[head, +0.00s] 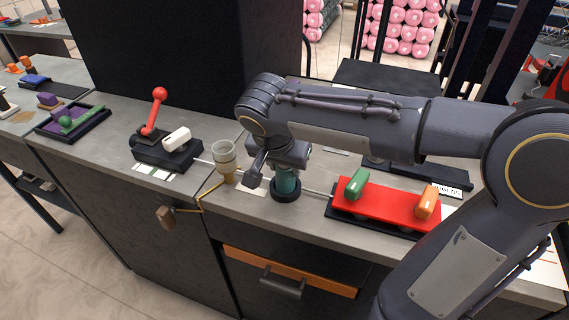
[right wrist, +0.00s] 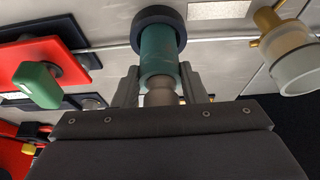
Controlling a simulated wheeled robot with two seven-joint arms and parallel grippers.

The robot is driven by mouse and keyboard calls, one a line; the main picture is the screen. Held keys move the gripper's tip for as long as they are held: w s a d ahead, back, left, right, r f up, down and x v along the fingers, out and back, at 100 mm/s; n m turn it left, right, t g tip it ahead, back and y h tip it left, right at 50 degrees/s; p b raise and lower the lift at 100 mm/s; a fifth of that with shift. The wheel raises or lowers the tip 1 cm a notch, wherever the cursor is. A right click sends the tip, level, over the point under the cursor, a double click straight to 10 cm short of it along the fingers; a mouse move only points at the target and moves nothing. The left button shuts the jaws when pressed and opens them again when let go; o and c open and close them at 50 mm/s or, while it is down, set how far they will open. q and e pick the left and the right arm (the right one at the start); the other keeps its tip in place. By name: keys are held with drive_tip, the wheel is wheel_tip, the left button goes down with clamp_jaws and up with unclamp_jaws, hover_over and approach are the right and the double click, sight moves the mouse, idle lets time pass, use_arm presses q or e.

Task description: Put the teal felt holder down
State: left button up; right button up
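The teal felt holder (head: 288,178) is an upright teal cylinder at the front middle of the grey counter. Its far end sits in a round black ring (head: 286,194). My right gripper (head: 290,165) comes down on it from above. In the right wrist view, the two fingers of my right gripper (right wrist: 159,80) lie along both sides of the teal holder (right wrist: 158,52) and appear to touch it. A narrower beige neck (right wrist: 159,90) shows between the fingers. My arm hides the holder's top in the head view. My left gripper is not in view.
A red block (head: 385,206) with green and orange knobs stands close right of the holder. A pale cup on a brass arm (head: 224,158) stands close left. A black fixture with a red-ball lever (head: 166,150) is farther left. The counter's front edge is near.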

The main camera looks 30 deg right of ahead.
drive_tip(key=o, duration=0.4)
drive_tip(key=shift+o, duration=0.2)
drive_tip(key=shift+r+p, duration=0.25)
drive_tip(key=shift+p, duration=0.05)
drive_tip(key=v, duration=1.2)
drive_tip(key=s+f+n+t+y, duration=0.2)
drive_tip(key=s+f+n+y, duration=0.5)
drive_tip(key=s+f, duration=0.6)
wheel_tip(320, 180, down, 3)
drive_tip(key=shift+s+r+n+t+p, duration=0.1)
drive_tip(key=shift+s+n+t+p, duration=0.25)
drive_tip(key=shift+n, duration=0.25)
drive_tip(key=shift+a, duration=0.1)
